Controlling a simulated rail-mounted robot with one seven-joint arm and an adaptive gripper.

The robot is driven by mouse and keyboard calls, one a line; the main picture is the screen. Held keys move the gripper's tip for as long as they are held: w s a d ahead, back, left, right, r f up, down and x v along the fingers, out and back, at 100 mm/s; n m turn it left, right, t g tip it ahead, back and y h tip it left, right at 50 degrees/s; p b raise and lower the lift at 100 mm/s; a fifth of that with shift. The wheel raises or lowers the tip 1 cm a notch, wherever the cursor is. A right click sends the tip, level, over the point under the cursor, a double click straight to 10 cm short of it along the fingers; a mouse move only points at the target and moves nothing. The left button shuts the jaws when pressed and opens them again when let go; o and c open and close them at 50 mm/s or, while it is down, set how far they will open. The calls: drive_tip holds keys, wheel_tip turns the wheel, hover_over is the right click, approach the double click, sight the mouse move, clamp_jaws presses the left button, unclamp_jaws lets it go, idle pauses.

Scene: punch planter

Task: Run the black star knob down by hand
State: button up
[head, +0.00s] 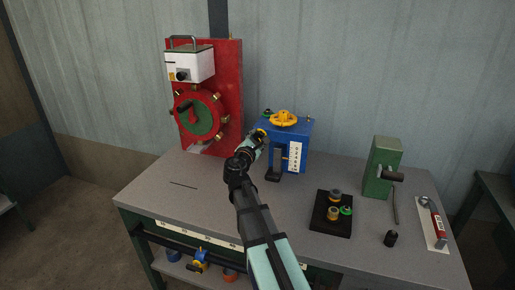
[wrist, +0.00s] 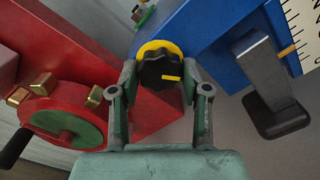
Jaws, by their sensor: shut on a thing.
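The black star knob (wrist: 160,69) sits in front of a yellow ring (wrist: 149,47) on the side of the blue machine (wrist: 205,30). A small yellow mark shows on its face. My gripper (wrist: 159,82) is shut on the knob, with one finger on each side of it. In the head view my gripper (head: 260,138) is at the left side of the blue machine (head: 297,131), which has a yellow handwheel on top. There the knob is mostly hidden by my arm.
The red machine (head: 228,100) with its red and green wheel (head: 200,117) stands close on the left. A black post (wrist: 262,70) stands to the right. A black tray (head: 322,228) with several small parts and a green press (head: 381,165) are farther right.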

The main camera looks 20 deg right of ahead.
drive_tip(key=shift+m+b, duration=0.8)
drive_tip(key=shift+b, duration=0.05)
drive_tip(key=o, duration=1.1)
drive_tip(key=shift+o, duration=0.2)
drive_tip(key=v, duration=1.2)
drive_tip(key=shift+r, duration=0.15)
wheel_tip(320, 180, up, 10)
